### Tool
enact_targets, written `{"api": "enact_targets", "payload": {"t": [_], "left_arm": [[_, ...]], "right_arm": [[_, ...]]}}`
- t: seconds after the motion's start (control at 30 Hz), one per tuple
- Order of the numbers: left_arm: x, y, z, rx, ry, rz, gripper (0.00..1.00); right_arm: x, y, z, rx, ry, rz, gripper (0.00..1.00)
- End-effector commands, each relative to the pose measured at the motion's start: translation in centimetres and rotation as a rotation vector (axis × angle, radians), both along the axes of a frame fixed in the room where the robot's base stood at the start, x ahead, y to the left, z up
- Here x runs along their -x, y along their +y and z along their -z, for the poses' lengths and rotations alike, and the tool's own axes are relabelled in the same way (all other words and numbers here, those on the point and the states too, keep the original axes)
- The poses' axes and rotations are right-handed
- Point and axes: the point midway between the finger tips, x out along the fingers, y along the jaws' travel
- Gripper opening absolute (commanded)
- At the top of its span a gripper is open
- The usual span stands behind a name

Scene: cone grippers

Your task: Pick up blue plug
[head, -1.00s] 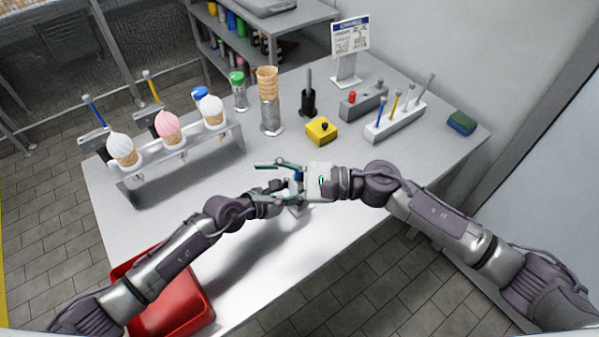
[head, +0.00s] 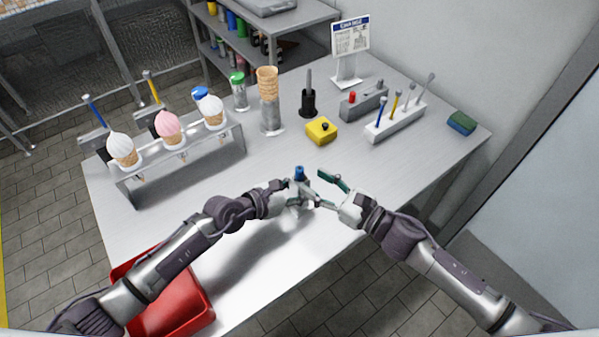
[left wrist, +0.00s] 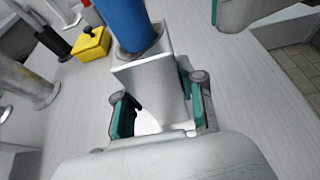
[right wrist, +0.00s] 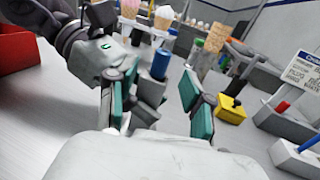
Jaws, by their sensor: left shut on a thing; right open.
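The blue plug (head: 300,173) is a blue cylinder standing upright in a grey square block; it also shows in the left wrist view (left wrist: 124,22) and the right wrist view (right wrist: 160,64). My left gripper (head: 296,197) is shut on the grey block (left wrist: 152,80), with one finger on each side of it. My right gripper (head: 325,190) is open and empty, just right of the plug. In the right wrist view the plug appears between its spread fingers (right wrist: 157,108), but farther off. The block's lower part is hidden in the head view.
A cone rack (head: 185,160) stands at left and a red tray (head: 185,305) at the front left. Behind are a yellow box (head: 321,131), a cone stack (head: 268,85) and a tool holder (head: 395,125). The table's middle is clear.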

Motion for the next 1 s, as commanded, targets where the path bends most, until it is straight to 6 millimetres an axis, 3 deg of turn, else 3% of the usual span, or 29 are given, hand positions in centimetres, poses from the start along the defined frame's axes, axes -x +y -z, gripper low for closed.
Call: {"api": "enact_targets", "payload": {"t": [0.4, 0.73, 1.0], "left_arm": [[0.0, 0.0, 0.0, -0.001, 0.000, -0.001, 0.00], [0.0, 0.1, 0.1, -0.001, 0.000, -0.001, 0.00], [0.0, 0.0, 0.1, -0.001, 0.001, 0.000, 0.00]], "right_arm": [[-3.2, 3.7, 0.2, 0.000, -0.002, -0.002, 0.51], [-3.7, 4.4, 0.3, 0.002, -0.001, -0.001, 0.51], [-3.7, 4.4, 0.3, 0.002, -0.001, -0.001, 0.08]]}}
